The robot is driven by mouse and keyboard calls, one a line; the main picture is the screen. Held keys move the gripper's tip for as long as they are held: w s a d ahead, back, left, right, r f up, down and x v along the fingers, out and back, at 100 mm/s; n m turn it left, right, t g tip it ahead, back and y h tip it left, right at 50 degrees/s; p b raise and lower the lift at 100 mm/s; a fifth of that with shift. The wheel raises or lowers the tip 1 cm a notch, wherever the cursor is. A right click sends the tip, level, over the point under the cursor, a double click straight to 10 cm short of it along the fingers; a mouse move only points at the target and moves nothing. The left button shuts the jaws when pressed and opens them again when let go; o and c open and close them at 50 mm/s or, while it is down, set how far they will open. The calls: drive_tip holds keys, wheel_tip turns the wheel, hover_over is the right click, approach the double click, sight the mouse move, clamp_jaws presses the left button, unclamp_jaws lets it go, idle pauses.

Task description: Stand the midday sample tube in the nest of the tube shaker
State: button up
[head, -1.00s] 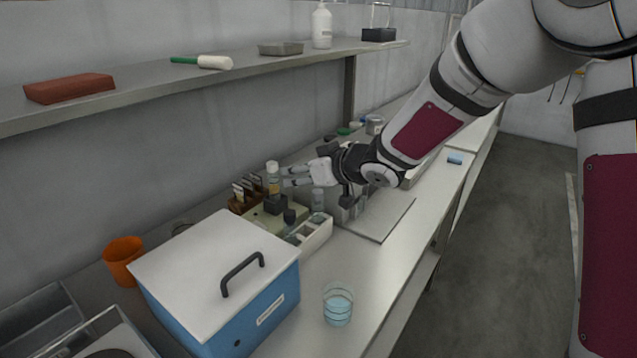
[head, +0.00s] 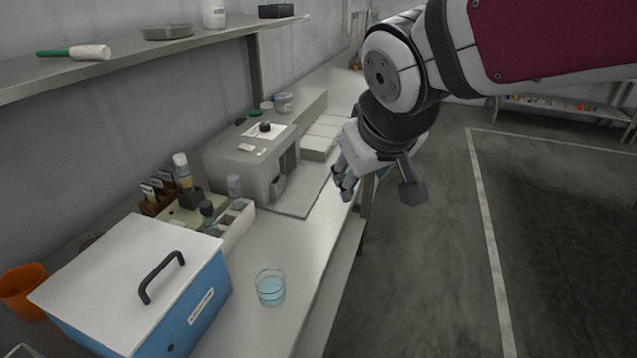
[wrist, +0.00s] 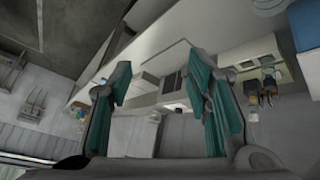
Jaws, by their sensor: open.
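A tube with a white cap and amber contents (head: 182,170) stands upright in the dark nest (head: 191,197) on the pale green shaker (head: 178,214). I cannot read any label on it that marks it as the midday sample. My gripper (head: 343,184) is open and empty, off to the right near the bench's front edge and well apart from the tube. Its two teal-padded fingers stand apart in the wrist view (wrist: 160,88), with nothing between them.
A white tray (head: 237,229) with bottles is beside the shaker. A blue box with a white lid (head: 180,315) and a beaker of blue liquid (head: 270,288) are nearer. A grey machine (head: 240,165) stands behind. A shelf (head: 130,58) overhangs the left side. The floor at right is clear.

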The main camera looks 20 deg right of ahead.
drive_tip(key=s+a+f+g+y, duration=0.1)
drive_tip(key=s, duration=0.7)
drive_tip(key=s+f+m+g+y, duration=0.1)
drive_tip(key=s+f+g, duration=0.1)
drive_tip(key=s, duration=0.5)
drive_tip(key=shift+s+a, duration=0.4)
drive_tip(key=shift+r, duration=0.15)
wheel_tip(320, 180, up, 3)
drive_tip(key=p, duration=0.2)
drive_tip(key=shift+r+p, duration=0.1)
drive_tip(key=shift+p, duration=0.2)
